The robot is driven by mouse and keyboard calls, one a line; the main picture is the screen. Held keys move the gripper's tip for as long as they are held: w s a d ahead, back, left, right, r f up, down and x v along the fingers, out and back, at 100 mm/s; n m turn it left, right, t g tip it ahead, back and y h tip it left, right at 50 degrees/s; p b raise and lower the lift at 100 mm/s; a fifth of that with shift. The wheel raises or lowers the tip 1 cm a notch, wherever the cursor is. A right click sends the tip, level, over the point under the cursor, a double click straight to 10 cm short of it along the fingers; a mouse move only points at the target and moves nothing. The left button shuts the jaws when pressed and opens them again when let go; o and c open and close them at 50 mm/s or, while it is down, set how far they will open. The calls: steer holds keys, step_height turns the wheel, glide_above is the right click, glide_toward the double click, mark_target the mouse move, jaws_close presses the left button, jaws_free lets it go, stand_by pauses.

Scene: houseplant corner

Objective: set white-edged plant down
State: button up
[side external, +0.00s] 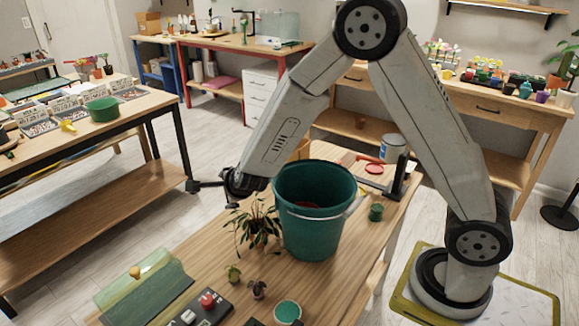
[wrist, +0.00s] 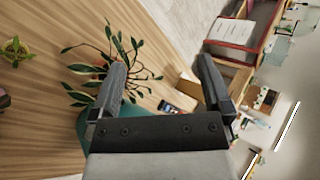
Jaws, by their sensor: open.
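A plant with long, narrow leaves (side external: 257,230), which look pale-edged, stands on the wooden table just left of the big green bucket (side external: 318,232). It also shows in the wrist view (wrist: 95,88), left of and partly behind one finger; its pot is mostly hidden by leaves. My gripper (side external: 212,195) is open, above and left of the plant in the side view. In the wrist view my gripper (wrist: 160,76) has its fingers wide apart, with some leaf tips and the floor showing between them. It holds nothing.
Two small plants (side external: 232,273) (side external: 257,288) stand in front of the plant. A small green pot (side external: 376,212) stands right of the bucket. Bare wood lies left of the small plants.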

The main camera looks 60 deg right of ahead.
steer(key=s+d+r+n+g+y, duration=0.1)
steer(key=s+n+g, duration=0.5)
steer(key=s+n, duration=1.6)
steer(key=shift+s+d+r+n+g+y, duration=0.15)
steer(key=shift+s+r+n+g+y, duration=0.2)
steer(key=shift+r+n+y, duration=0.55)
steer(key=shift+f, duration=0.2)
steer(key=c, duration=0.7)
steer(key=shift+r, duration=0.1)
